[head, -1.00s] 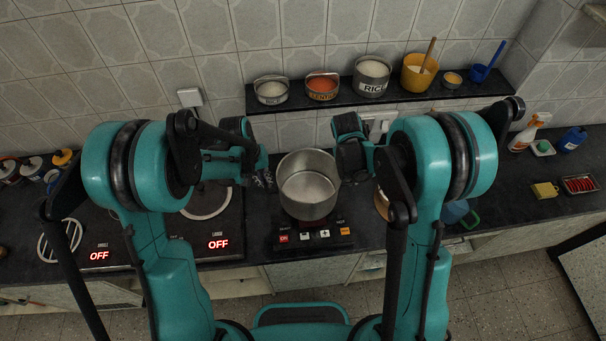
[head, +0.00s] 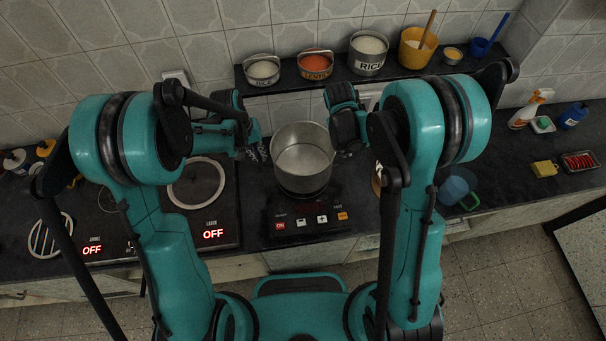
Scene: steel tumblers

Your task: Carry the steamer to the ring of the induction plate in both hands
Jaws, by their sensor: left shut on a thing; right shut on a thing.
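The steamer (head: 302,160), an open steel pot that looks empty inside, is upright between my two grippers over the induction plate (head: 272,222). It hides the plate's ring, and I cannot tell whether its base touches the plate or hangs just above it. My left gripper (head: 264,151) is shut at the pot's left side. My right gripper (head: 334,143) is shut at its right side. The fingertips and the grips themselves are mostly hidden by my arms.
A dark hob (head: 222,220) with round rings and "OFF" displays is to the left. A shelf (head: 290,83) behind holds tins and a yellow pot (head: 413,56). A blue-green mug (head: 455,191), a spray bottle (head: 524,116), a sponge (head: 544,168) and a red-filled tray (head: 579,162) are to the right.

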